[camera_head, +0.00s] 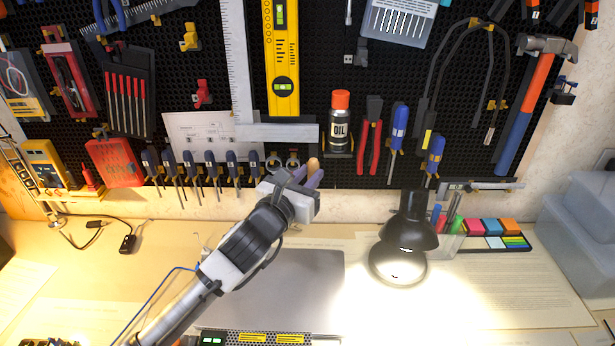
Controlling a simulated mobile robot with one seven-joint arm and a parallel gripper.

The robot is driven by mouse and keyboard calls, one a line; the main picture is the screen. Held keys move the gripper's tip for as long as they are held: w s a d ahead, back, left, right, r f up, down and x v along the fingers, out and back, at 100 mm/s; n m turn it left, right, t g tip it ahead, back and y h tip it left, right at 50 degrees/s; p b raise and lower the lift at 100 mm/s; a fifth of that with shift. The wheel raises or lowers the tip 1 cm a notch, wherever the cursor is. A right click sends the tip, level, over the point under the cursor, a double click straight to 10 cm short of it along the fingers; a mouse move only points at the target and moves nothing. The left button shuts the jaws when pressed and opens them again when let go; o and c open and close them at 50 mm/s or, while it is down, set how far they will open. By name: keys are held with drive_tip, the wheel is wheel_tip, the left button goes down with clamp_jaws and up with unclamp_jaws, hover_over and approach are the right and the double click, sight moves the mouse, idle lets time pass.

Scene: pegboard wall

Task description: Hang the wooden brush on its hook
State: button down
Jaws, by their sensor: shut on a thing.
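My gripper (302,181) is raised in front of the lower middle of the black pegboard (325,60). It is shut on the wooden brush (313,165). Only a small rounded tan end of the brush shows above the fingers; the rest is hidden by my gripper. I cannot tell whether the brush touches the board. Several hooks show on the board, among them a red one (202,94), a yellow one (190,37) and a grey one (356,58), with nothing on them. I cannot tell which hook is the brush's.
A row of screwdrivers (209,165) hangs left of my gripper. An oil can (340,122) and red pliers (370,135) are to its right. Below, a black desk lamp (405,240) stands on the table beside a closed grey laptop (290,285). A clear bin (580,235) is far right.

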drive_tip(key=w, duration=0.2)
drive_tip(key=w+p, duration=0.1)
drive_tip(key=w, duration=0.1)
drive_tip(key=w+p, duration=0.1)
drive_tip(key=w, duration=0.1)
drive_tip(key=shift+w+f, duration=0.35)
drive_tip(key=shift+f, duration=0.05)
idle(0.3)
drive_tip(key=shift+r+b, duration=0.15)
drive_tip(key=shift+b, duration=0.3)
idle(0.4)
drive_tip(key=c, duration=1.2)
unclamp_jaws()
